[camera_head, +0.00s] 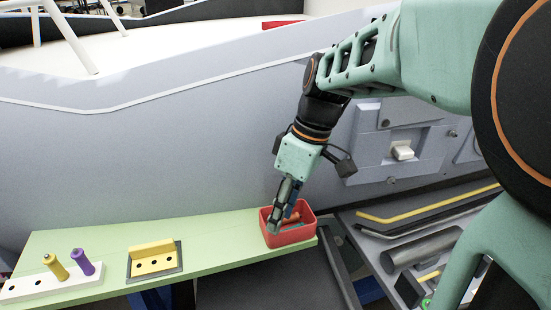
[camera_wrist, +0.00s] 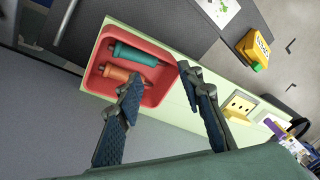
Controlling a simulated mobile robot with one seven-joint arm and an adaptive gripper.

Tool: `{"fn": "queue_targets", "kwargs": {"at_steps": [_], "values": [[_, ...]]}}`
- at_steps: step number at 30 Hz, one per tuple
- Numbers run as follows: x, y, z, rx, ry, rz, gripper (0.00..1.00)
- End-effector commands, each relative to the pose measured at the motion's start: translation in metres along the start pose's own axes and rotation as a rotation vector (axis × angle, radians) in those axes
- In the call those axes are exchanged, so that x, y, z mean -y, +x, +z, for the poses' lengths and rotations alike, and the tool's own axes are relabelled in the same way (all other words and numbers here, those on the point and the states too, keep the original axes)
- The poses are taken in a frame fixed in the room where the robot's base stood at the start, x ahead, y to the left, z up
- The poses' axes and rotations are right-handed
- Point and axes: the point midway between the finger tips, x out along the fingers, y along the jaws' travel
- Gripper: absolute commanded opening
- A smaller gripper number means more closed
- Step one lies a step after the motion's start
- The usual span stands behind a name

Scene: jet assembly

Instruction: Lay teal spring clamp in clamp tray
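The red clamp tray (camera_head: 289,237) stands at the right end of the green table in the head view and shows at upper left in the wrist view (camera_wrist: 161,92). The teal spring clamp (camera_wrist: 134,53) lies in it, beside an orange clamp (camera_wrist: 113,72). Both look like short cylinders with thin tips. My gripper (camera_wrist: 160,76) is open and empty, with its fingers well apart. In the head view my gripper (camera_head: 275,228) is over the tray and hides part of its inside. One finger overlaps the orange clamp's end in the wrist view; I cannot tell whether they touch.
The green table (camera_head: 215,231) has clear room between the tray and a yellow holed block (camera_head: 153,258). A white holder (camera_head: 50,285) with yellow (camera_head: 56,267) and purple (camera_head: 83,262) pegs stands at far left. A grey wall rises behind. A dark bench (camera_head: 390,247) with tools lies right.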

Motion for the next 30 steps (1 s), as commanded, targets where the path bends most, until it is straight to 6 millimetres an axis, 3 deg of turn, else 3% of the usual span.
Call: {"fn": "queue_targets", "kwargs": {"at_steps": [10, 24, 30], "values": [[-0.001, -0.009, -0.001, -0.002, 0.000, 0.003, 0.34], [-0.001, -0.101, 0.000, -0.001, 0.000, 0.003, 0.34], [0.000, -0.118, 0.000, 0.000, 0.001, 0.001, 0.34]]}}
